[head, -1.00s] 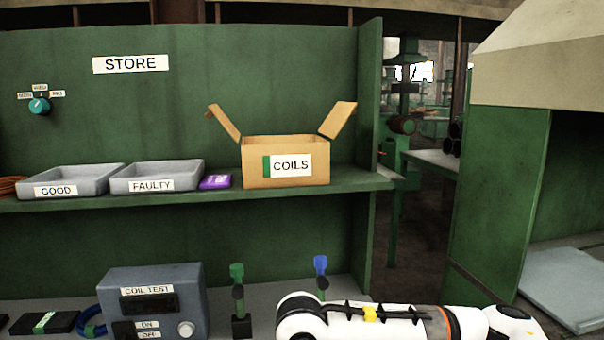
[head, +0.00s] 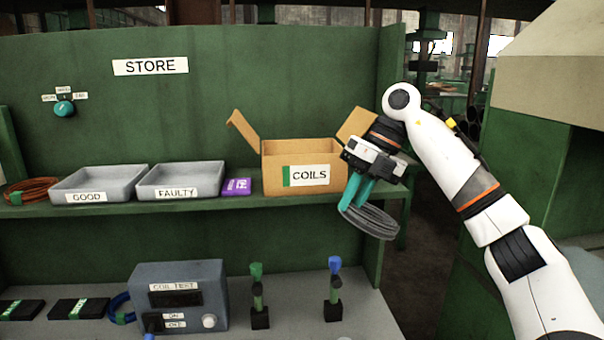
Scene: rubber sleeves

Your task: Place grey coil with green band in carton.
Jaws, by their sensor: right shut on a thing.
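My right gripper (head: 356,203) is shut on a grey coil (head: 372,222), which hangs tilted from its teal fingers. No green band shows on the part of the coil in view; the fingers cover some of it. The coil is in front of the shelf, to the right of and lower than the open carton (head: 275,183). The carton is brown with a COILS label and a green stripe, and it stands on the shelf with its flaps up. My gripper and wrist hide part of its right flap. My left gripper is not in view.
Grey trays marked GOOD (head: 100,184) and FAULTY (head: 180,181), a purple box (head: 237,187) and an orange coil (head: 31,191) share the shelf (head: 130,209). Below stand the coil tester (head: 180,285), a blue coil (head: 122,309) and two upright probes with green (head: 256,270) and blue (head: 335,264) tops.

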